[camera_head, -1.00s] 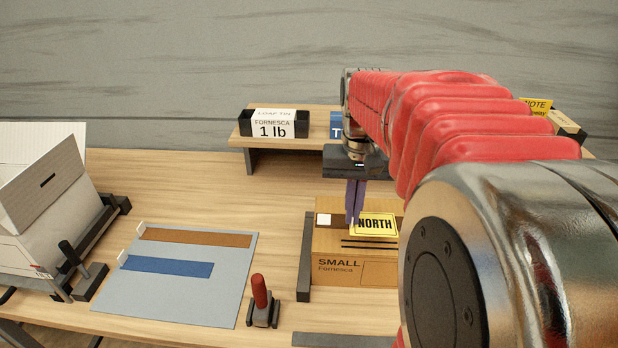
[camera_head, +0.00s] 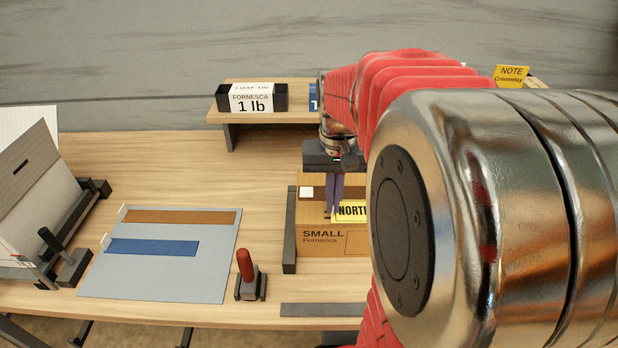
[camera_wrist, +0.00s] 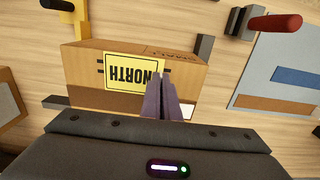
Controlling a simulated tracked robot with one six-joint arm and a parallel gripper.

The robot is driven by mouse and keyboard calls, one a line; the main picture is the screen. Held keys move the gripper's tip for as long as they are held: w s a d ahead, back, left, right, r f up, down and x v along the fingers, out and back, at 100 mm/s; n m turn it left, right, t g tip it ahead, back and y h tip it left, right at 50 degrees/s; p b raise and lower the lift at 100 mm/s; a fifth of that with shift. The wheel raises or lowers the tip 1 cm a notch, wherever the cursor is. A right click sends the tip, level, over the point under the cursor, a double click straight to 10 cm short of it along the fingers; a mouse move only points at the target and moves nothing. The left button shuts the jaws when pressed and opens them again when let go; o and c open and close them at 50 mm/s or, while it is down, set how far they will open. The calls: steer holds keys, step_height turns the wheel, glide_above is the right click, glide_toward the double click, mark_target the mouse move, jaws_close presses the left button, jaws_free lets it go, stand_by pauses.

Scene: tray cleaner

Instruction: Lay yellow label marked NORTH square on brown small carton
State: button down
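The brown small carton (camera_head: 318,243) sits on the table, marked SMALL on its front; my arm hides its right part in the head view. It also shows in the wrist view (camera_wrist: 85,63). The yellow label marked NORTH (camera_head: 352,211) is over the carton's top, partly behind my arm. In the wrist view the label (camera_wrist: 130,72) looks about square with the carton, and short black lines show at its sides. My gripper (camera_head: 333,213) points down with its fingers nearly together at one end of the label; they appear shut on its edge. Full contact with the carton cannot be told.
A grey bracket (camera_head: 290,230) stands at the carton's left. A red-handled clamp (camera_head: 247,273) and a grey mat (camera_head: 215,262) with brown and blue strips lie further left. A raised shelf (camera_head: 290,114) behind bears a 1 lb block (camera_head: 252,98).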

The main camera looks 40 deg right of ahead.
steer(key=shift+f, duration=0.2)
stand_by(0.6)
steer(key=c, duration=1.9)
jaws_free()
steer(key=shift+c, duration=0.2)
steer(key=shift+r, duration=0.1)
step_height(320, 180, up, 14)
steer(key=shift+f, duration=0.2)
